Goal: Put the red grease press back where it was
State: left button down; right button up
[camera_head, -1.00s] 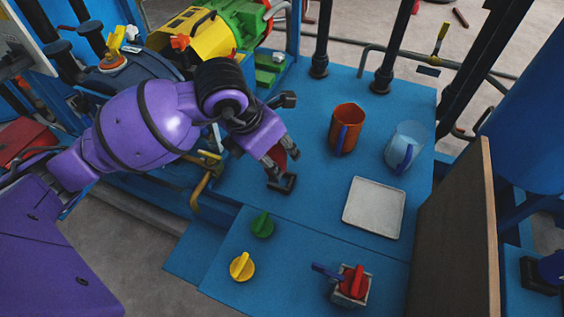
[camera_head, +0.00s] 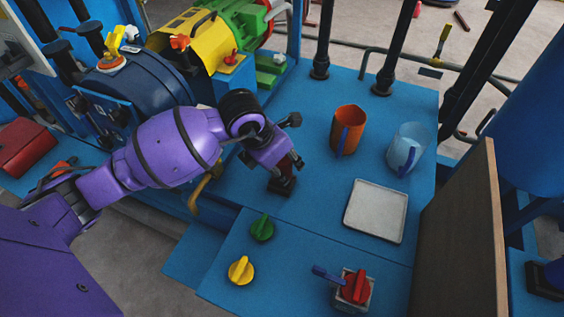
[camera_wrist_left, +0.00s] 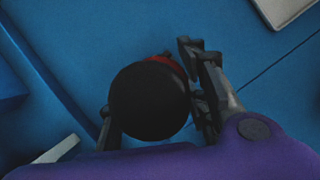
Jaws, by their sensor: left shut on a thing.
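My left gripper (camera_head: 283,174) comes in from the left and is low over the blue deck, left of the white tray. It is shut on the red grease press (camera_wrist_left: 163,60). In the left wrist view, the press's round black end faces the camera between the fingers, with a strip of red behind it. In the head view, the fingers and wrist hide most of the press, and only a little dark red shows. I cannot tell whether the press touches the deck. My right gripper is not in view.
An orange mug (camera_head: 347,128) and a clear blue-handled jug (camera_head: 407,149) stand right of the gripper. The white tray (camera_head: 376,210) lies nearer. Green (camera_head: 262,228) and yellow (camera_head: 240,270) knobs and a red valve (camera_head: 355,287) sit in front. A brown panel (camera_head: 459,240) borders the right.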

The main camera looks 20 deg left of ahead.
pick_arm(q)
jog(key=shift+f, duration=0.1)
jog(key=c, duration=1)
grip_release()
jog(key=shift+c, duration=0.2)
jog(key=shift+r, duration=0.4)
jog(key=p+v, duration=0.1)
jog(key=v, duration=1)
jog(key=shift+s+a+r, duration=0.15)
jog(key=shift+s+r, duration=0.05)
jog(key=shift+s, duration=0.05)
